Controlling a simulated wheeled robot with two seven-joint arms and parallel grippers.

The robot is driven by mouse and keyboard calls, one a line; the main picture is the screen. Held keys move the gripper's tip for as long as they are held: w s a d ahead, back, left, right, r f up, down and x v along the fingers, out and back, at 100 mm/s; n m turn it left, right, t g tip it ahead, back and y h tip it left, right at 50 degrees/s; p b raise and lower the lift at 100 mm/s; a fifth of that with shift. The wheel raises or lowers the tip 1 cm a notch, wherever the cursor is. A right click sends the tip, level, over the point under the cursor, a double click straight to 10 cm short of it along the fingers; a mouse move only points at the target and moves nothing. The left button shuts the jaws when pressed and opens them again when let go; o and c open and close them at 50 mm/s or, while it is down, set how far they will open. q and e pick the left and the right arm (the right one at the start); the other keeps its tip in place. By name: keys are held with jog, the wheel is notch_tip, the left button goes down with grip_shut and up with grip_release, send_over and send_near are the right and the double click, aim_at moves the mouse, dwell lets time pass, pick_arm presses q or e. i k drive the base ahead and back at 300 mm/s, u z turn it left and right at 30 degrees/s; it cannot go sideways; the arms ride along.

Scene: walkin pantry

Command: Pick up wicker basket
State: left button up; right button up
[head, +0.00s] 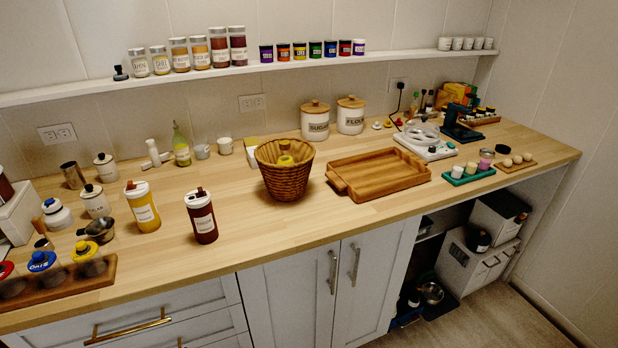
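A brown woven wicker basket (284,180) stands upright near the middle of the wooden counter, close to its front edge in the head view. Neither of my grippers shows in the head view, and nothing is touching the basket from my side.
A wooden tray (338,182) lies just right of the basket. A dark red shaker (203,222) and a yellow shaker (144,212) stand to its left. Sugar (315,123) and flour (350,117) canisters stand behind. Bare counter (245,215) lies left of the basket's front.

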aim_at(284, 183)
jog(key=z, duration=1)
jog(key=i, duration=1.05)
jog(key=u, duration=2.85)
